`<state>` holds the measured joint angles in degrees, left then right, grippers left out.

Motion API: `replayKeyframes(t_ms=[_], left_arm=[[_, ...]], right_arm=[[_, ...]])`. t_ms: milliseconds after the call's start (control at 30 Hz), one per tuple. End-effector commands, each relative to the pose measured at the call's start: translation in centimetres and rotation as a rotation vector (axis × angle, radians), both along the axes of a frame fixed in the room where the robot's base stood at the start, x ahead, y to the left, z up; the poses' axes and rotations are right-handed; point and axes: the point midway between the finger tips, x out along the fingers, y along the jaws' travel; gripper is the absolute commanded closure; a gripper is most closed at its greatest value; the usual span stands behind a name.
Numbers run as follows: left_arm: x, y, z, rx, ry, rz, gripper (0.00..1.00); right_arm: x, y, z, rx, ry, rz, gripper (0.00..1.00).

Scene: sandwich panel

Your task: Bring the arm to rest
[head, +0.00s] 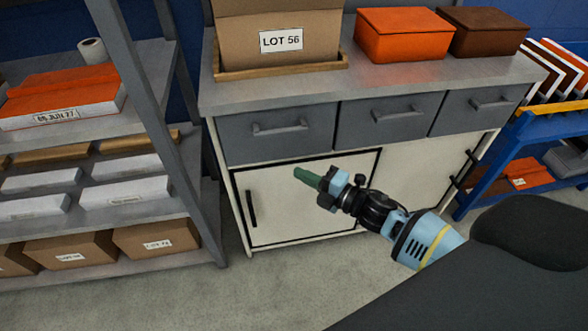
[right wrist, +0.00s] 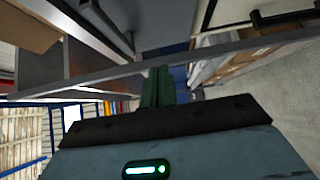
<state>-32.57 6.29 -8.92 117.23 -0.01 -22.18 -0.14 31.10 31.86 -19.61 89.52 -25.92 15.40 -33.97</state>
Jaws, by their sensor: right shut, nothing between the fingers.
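My right arm (head: 375,210) reaches in from the lower right in the head view. Its gripper (head: 303,174) has green fingers that are shut with nothing between them. The fingertips point left, in front of the white lower door (head: 300,215) of the cabinet; I cannot tell how far they are from it. In the right wrist view the shut green fingers (right wrist: 157,85) show past the dark gripper edge. My left gripper is not in the head view.
The cabinet has grey drawers (head: 275,132). On its top (head: 370,82) stand a LOT 56 carton (head: 230,35), an orange box (head: 400,40) and a brown box (head: 487,32). A shelf rack (head: 145,90) stands left, a blue rack (head: 500,155) right. Grey floor (head: 220,295) is clear in front.

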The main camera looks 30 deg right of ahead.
Motion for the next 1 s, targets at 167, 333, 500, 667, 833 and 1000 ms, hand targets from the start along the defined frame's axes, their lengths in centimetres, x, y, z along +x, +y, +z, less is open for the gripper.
replayKeyframes(t_ms=[167,333,500,667,833,1000], left_arm=[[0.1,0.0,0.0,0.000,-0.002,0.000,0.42],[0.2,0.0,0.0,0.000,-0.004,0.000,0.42],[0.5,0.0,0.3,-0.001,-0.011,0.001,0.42],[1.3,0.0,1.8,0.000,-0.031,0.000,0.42],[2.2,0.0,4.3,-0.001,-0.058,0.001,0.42],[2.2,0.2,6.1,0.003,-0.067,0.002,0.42]], right_arm=[[-0.3,-0.2,0.0,-0.001,0.000,0.000,1.00],[-0.3,-0.2,0.0,-0.001,0.000,0.000,1.00],[-0.8,0.0,-0.3,0.017,0.018,-0.006,1.00],[-3.9,1.0,-1.8,0.146,0.142,-0.061,1.00],[-9.9,2.2,-3.9,0.380,0.366,-0.180,1.00],[-16.7,3.1,-5.4,0.609,0.590,-0.327,1.00]])
